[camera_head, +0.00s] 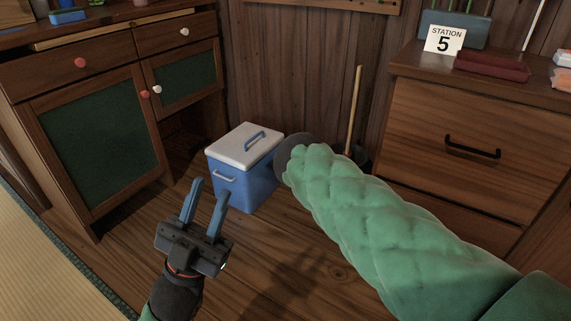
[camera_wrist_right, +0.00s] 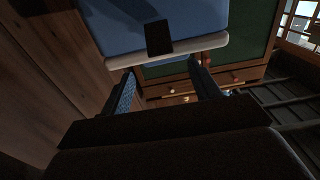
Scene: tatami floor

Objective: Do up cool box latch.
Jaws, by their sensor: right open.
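The cool box (camera_head: 240,190) stands on the wooden floor, with a blue body, a white lid (camera_head: 246,143) lying on top and a blue lid handle. In the right wrist view its blue side (camera_wrist_right: 110,22) and pale lid rim (camera_wrist_right: 190,47) fill the top. A black latch (camera_wrist_right: 158,37) lies on that side, its end at the rim; whether it is fastened I cannot tell. My right gripper (camera_wrist_right: 163,85) is open and empty, its fingers just beyond the rim; my green sleeve hides it in the head view. My left gripper (camera_head: 209,189) is open and empty, in front of the box.
A wooden cabinet with green panels (camera_head: 95,140) stands on the left. A drawer chest (camera_head: 460,125) with a "STATION 5" sign (camera_head: 444,40) stands on the right. A wooden pole (camera_head: 354,110) leans by the back wall. Floor in front of the box is clear.

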